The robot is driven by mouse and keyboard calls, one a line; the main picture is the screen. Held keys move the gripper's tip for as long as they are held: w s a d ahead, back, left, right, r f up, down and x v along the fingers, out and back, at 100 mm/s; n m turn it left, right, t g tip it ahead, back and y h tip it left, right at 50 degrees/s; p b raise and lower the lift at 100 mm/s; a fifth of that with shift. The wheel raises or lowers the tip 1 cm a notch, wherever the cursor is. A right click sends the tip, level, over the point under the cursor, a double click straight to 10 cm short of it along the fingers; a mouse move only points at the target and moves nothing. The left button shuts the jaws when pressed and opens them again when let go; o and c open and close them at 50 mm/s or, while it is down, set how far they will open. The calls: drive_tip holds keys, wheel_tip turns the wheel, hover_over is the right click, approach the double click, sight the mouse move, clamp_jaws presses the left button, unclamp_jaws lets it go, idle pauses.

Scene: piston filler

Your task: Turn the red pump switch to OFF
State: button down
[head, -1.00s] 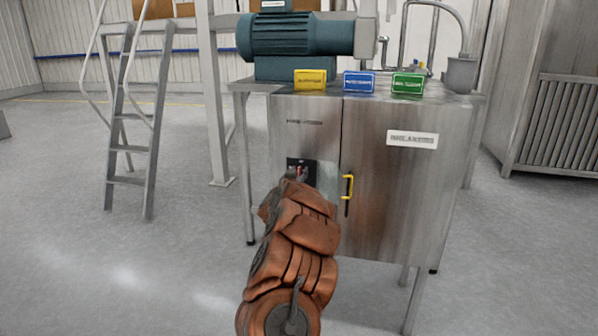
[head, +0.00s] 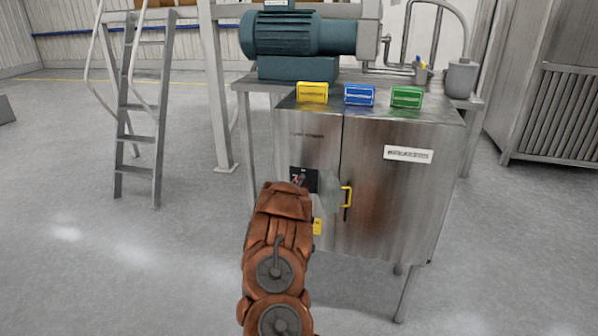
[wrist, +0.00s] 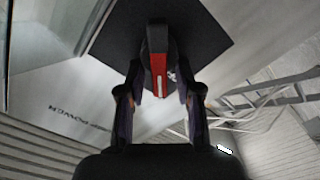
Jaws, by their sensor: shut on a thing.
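The red pump switch (wrist: 158,75) is a red handle with a pale line at its end, standing out from a black square plate (wrist: 205,30) in the wrist view. My gripper (wrist: 160,85) has one finger on each side of it and is shut on it. In the head view the black plate (head: 309,177) is on the left front of the steel cabinet (head: 390,190). There my arm hides my fingers and most of the switch; only a little red shows. I cannot read any ON or OFF mark.
Yellow (head: 312,93), blue (head: 359,95) and green (head: 406,97) boxes sit on the cabinet top.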

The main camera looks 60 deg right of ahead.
drive_tip(key=n+p, duration=0.1)
drive_tip(key=p, duration=0.1)
drive_tip(key=n+p, duration=0.2)
drive_tip(key=p, duration=0.1)
drive_tip(key=shift+w+a+r+n, duration=0.1)
drive_tip(key=shift+w+r+n, duration=0.05)
drive_tip(key=shift+n, duration=0.15)
drive_tip(key=n+p, duration=0.2)
drive_tip(key=p, duration=0.1)
drive_tip(key=shift+w+f, duration=0.1)
drive_tip(key=shift+f, duration=0.2)
drive_tip(key=shift+f+n+p, duration=0.25)
drive_tip(key=shift+n+p, duration=0.6)
drive_tip(key=shift+n, duration=0.05)
drive_tip(key=shift+f+n+p, duration=0.25)
drive_tip(key=shift+n+p, duration=0.6)
drive_tip(key=shift+n, duration=0.05)
drive_tip(key=c, duration=0.8)
unclamp_jaws()
drive_tip(key=v, duration=1.2)
